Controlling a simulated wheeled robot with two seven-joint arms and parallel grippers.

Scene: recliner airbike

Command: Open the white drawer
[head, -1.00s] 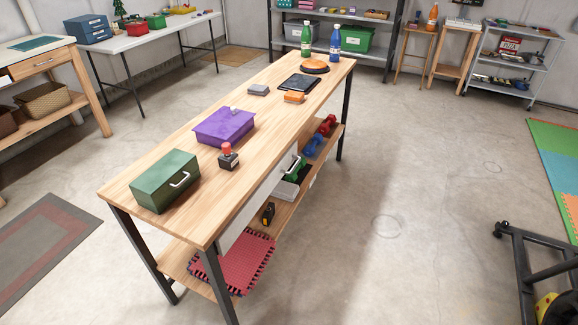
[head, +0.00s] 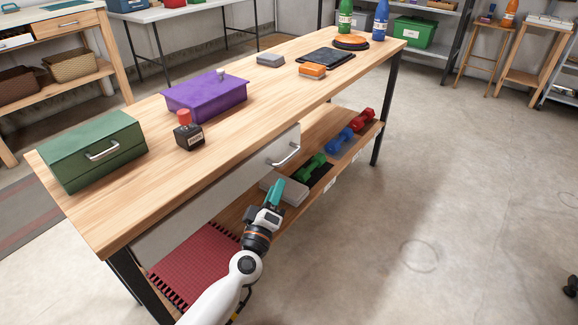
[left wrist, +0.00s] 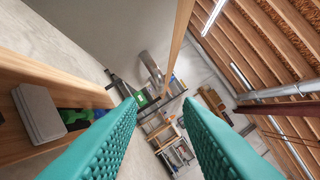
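The white drawer (head: 215,185) is under the long wooden workbench's top and its front looks flush with the edge, so it appears shut. Its curved metal handle (head: 285,155) is on the front. My left gripper (head: 274,192), with teal fingers, is below and in front of the handle, apart from it. In the left wrist view the gripper (left wrist: 160,115) is open and empty. The handle (left wrist: 150,70) shows ahead in the gap between the fingers, on the pale drawer front (left wrist: 100,25). My right gripper is not in view.
On the bench top (head: 240,130) stand a green toolbox (head: 93,150), a purple box (head: 205,96) and a stamp (head: 188,132). The lower shelf holds a grey box (head: 286,188), coloured dumbbells (head: 340,140) and red mats (head: 195,265).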

